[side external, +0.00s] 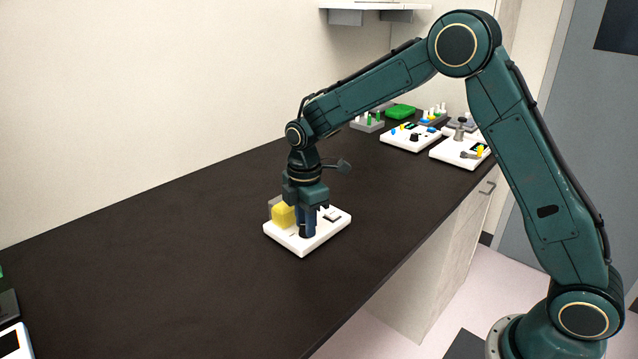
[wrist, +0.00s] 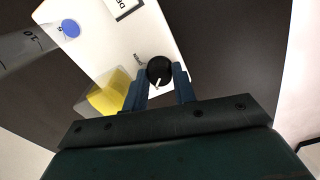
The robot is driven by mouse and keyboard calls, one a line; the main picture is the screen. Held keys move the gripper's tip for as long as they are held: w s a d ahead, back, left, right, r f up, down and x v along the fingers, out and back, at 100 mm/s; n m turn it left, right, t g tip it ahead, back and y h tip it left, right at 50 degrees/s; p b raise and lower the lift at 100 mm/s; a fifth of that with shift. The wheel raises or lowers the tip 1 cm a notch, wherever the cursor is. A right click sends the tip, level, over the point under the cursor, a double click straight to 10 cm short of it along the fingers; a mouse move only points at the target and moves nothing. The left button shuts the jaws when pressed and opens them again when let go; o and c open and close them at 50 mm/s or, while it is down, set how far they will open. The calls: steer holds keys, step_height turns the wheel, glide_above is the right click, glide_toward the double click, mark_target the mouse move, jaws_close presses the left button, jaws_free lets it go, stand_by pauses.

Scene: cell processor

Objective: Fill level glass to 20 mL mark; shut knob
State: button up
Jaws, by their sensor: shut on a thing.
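A white device board (side external: 298,250) sits on the dark counter. In the wrist view my gripper (wrist: 161,82) is shut on a round black knob (wrist: 159,68) with a white pointer line, one blue finger on each side. The knob also shows in the side view (side external: 305,232), at the base of my gripper (side external: 306,226). A clear glass with yellow liquid (side external: 283,215) stands on the board beside the gripper; its yellow content (wrist: 112,94) shows in the wrist view. Scale marks near "10" appear at the left of the wrist view. The exact level cannot be read.
A blue round button (wrist: 70,28) and a small display panel (wrist: 123,7) are on the board. Other white device boards (side external: 398,143) and a green block (side external: 400,111) stand at the counter's far end. The counter (side external: 170,270) around the board is clear.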

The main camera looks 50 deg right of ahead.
steer(key=shift+m, duration=0.3)
steer(key=m, duration=0.3)
steer(key=shift+m, duration=0.3)
steer(key=m, duration=0.3)
steer(key=shift+m, duration=0.3)
steer(key=m, duration=0.3)
steer(key=shift+m, duration=2.2)
steer(key=o, duration=0.7)
